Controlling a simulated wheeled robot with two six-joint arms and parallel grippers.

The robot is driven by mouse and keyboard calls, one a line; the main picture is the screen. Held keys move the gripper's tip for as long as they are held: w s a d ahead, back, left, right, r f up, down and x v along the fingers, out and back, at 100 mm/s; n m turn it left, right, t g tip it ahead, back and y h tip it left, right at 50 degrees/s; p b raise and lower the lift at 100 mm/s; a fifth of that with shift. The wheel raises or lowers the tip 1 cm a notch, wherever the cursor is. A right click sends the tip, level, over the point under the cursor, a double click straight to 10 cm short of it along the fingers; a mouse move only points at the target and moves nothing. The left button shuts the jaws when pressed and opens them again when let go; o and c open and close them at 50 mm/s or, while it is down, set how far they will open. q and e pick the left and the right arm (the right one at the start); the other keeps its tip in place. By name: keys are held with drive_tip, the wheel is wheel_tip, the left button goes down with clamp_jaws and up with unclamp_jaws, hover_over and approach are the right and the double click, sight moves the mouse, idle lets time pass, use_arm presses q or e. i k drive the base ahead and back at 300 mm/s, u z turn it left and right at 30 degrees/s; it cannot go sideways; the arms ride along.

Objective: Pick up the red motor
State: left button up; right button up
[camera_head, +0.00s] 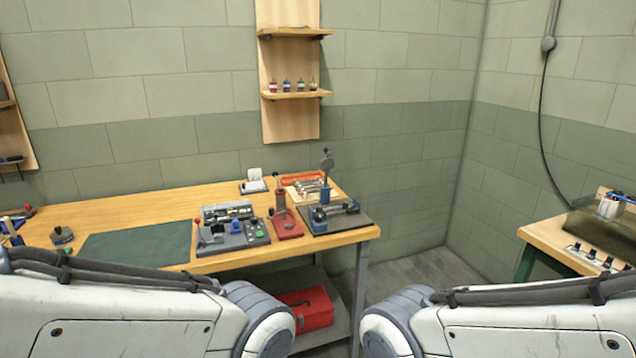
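Several small motor-like pieces with differently coloured bands stand in a row on the lower wall shelf (300,95). The leftmost piece (273,88) looks red and may be the red motor, but it is too small to be sure. My two arms fill the lower left and lower right of the head view. Neither gripper is in view.
A wooden workbench (150,205) with a dark green mat (138,243) stands below the shelf. On it are a grey control unit (230,232), a red-based stand (286,224) and a blue clamp fixture (338,214). A red toolbox (307,310) sits underneath. Another table (545,236) stands at right.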

sight(273, 85)
drive_tip(key=u, duration=0.1)
drive_tip(key=i, duration=1.4)
drive_tip(key=u, duration=0.1)
